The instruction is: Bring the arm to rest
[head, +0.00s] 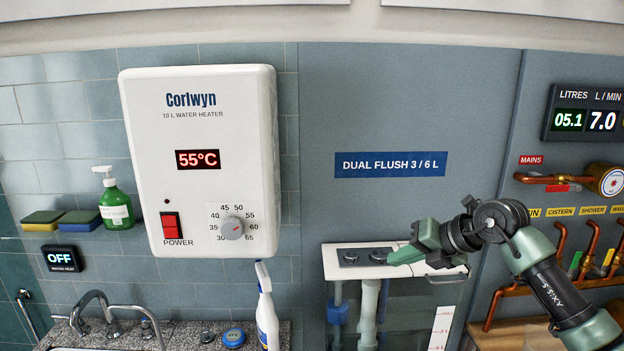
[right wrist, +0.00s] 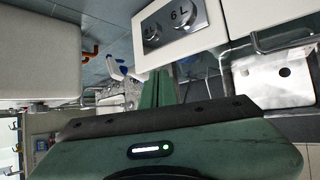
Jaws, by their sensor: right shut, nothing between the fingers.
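My right gripper (head: 396,258) reaches in from the right in the head view. Its green fingers are shut and empty, with the tips just beside the dual flush plate (head: 362,256) on top of the white cistern (head: 331,268). I cannot tell whether the tips touch the cistern. In the right wrist view the shut green fingers (right wrist: 158,88) point up the picture, and the flush plate (right wrist: 172,24) with its two round buttons lies beyond them. My left gripper does not show in either view.
A water heater (head: 198,120) reading 55°C hangs on the tiled wall. Copper pipes (head: 560,240) and a gauge (head: 608,181) stand right, near my right arm.

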